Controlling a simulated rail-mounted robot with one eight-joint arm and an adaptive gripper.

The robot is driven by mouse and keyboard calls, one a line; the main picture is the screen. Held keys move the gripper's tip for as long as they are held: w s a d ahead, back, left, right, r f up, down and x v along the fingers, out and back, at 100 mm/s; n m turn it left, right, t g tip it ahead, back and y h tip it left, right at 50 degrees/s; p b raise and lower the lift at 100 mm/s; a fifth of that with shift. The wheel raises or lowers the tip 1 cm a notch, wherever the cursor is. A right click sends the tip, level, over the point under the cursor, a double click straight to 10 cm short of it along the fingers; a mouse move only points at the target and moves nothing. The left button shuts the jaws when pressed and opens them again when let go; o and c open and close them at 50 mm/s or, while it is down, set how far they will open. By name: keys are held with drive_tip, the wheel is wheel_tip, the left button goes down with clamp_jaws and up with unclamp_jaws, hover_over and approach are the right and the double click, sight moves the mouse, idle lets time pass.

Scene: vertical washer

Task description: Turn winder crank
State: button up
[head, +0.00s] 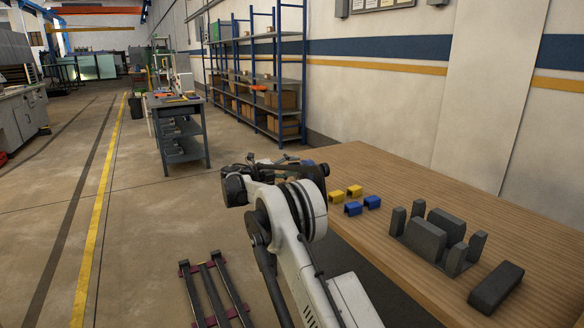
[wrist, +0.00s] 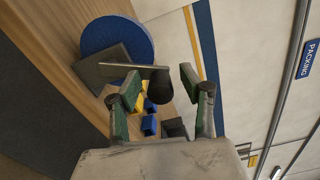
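The winder shows in the wrist view as a blue disc (wrist: 112,36) with a grey crank bar (wrist: 140,72) in front of it. A dark rounded handle (wrist: 187,80) is at the bar's right end. My gripper (wrist: 163,92) has its two green-padded fingers spread wide. The handle appears between them, nearer the right finger; I cannot tell whether it touches. In the head view my arm hides most of the winder and the fingertips.
On the wooden table (head: 400,180) are yellow blocks (head: 354,190), blue blocks (head: 372,201), a dark upright fixture (head: 425,240) and a loose dark block (head: 496,287). A blue shelf rack (head: 280,80) and a workbench (head: 180,102) stand farther back.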

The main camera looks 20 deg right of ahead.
drive_tip(key=shift+a, duration=0.1)
drive_tip(key=s+a, duration=0.1)
drive_tip(key=a, duration=1)
drive_tip(key=shift+a, duration=0.4)
drive_tip(key=shift+c, duration=0.2)
